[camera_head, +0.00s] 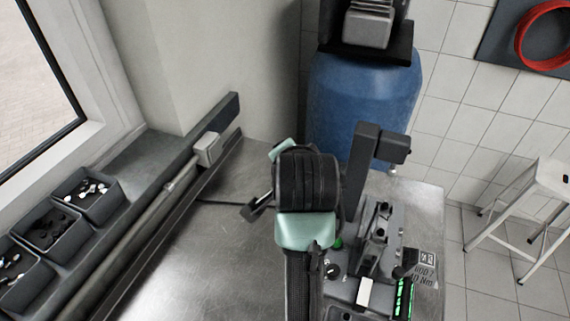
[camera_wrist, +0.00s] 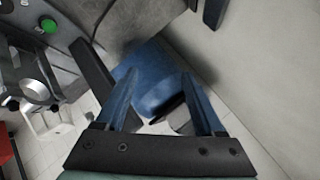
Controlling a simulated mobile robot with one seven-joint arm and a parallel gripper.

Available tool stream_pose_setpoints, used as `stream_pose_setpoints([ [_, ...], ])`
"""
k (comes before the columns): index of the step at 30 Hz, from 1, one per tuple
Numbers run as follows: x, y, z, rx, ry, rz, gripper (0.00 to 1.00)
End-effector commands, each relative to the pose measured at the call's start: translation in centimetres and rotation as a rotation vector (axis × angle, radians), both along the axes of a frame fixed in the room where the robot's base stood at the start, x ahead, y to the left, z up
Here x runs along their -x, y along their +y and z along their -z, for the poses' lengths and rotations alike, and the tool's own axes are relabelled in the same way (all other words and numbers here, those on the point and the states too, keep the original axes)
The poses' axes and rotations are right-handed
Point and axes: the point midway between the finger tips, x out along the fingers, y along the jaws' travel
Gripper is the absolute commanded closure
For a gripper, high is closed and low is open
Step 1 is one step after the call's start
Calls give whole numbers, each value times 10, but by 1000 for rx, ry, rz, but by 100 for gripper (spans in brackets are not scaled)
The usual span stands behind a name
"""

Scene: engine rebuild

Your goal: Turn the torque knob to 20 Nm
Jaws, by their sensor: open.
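The torque fixture (camera_head: 380,240) stands on the right of the metal bench, with a green bar display (camera_head: 403,299) and a label on which "Nm" is readable. A small dark round knob (camera_head: 333,270) sits on its panel below a green button (camera_head: 337,243); I cannot tell surely that it is the torque knob, and its setting is too small to read. The green button also shows in the wrist view (camera_wrist: 48,25) at upper left. My gripper (camera_wrist: 163,82) is open and empty, its fingers wide apart. In the head view my arm hides most of it.
A blue drum (camera_head: 362,100) stands behind the bench (camera_head: 225,260) and shows beyond my fingers. Bins of small parts (camera_head: 100,205) and a long rail (camera_head: 150,225) lie left. An upright post (camera_head: 360,175) rises beside my arm. A white stool (camera_head: 540,185) stands right. The bench's left-middle is clear.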

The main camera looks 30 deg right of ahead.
Motion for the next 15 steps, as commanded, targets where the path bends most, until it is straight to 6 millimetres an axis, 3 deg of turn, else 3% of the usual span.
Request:
stream_pose_setpoints([
  [6, -8, 7, -15, 59, -47, -45, 30],
  [15, -9, 7, -17, 65, -51, -49, 30],
])
